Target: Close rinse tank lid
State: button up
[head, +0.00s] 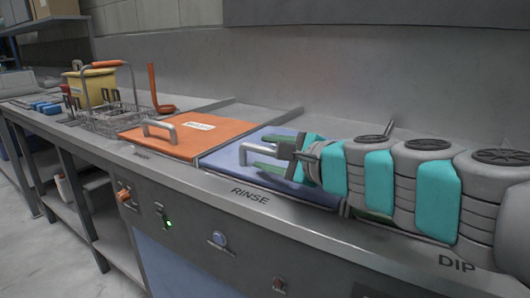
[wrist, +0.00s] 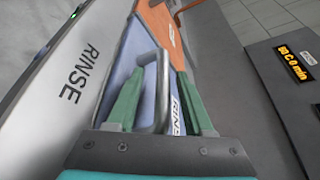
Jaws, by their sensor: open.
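The rinse tank lid (head: 222,157) is a blue panel with a grey bar handle (head: 243,152), and it lies about flat, level with the bench top beside the orange lid. The word RINSE is on the bench front edge before it. In the wrist view the blue lid (wrist: 122,68) shows with its handle (wrist: 160,100) and a partly hidden white RINSE label (wrist: 176,115). My gripper (head: 250,158) is open, its green fingers on either side of the handle; it also shows in the wrist view (wrist: 161,74). Whether a finger touches the handle I cannot tell. My arm hides the lid's right part.
An orange lid (head: 190,135) with its own handle lies left of the blue one. Farther left are a wire basket (head: 110,118), an orange hook-like tool (head: 154,88) and a yellow container (head: 88,88). A wall runs behind. A dark display panel (wrist: 292,75) shows in the wrist view.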

aim_at(292, 188)
jog(key=shift+v, duration=3.25)
jog(key=shift+s, duration=0.15)
